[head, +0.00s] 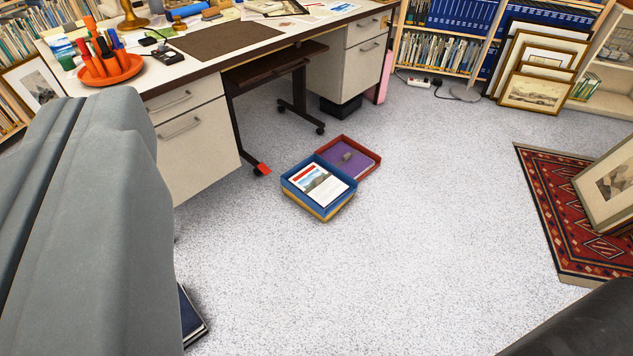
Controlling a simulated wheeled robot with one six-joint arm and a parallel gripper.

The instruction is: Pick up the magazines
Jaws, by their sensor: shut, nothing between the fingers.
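A magazine (318,185) with a red band, a landscape picture and a white lower part lies face up in a blue tray (334,206). The blue tray is on the floor, with a yellow-orange layer under it. I cannot tell whether more magazines lie beneath the top one. My gripper is not in view.
A red tray (370,171) holding a purple item and a small dark object adjoins the blue tray. A desk (190,140) stands behind and left. Grey furniture (100,200) blocks the left, partly hiding dark books (192,318). A patterned rug (545,200) is right. Central carpet is clear.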

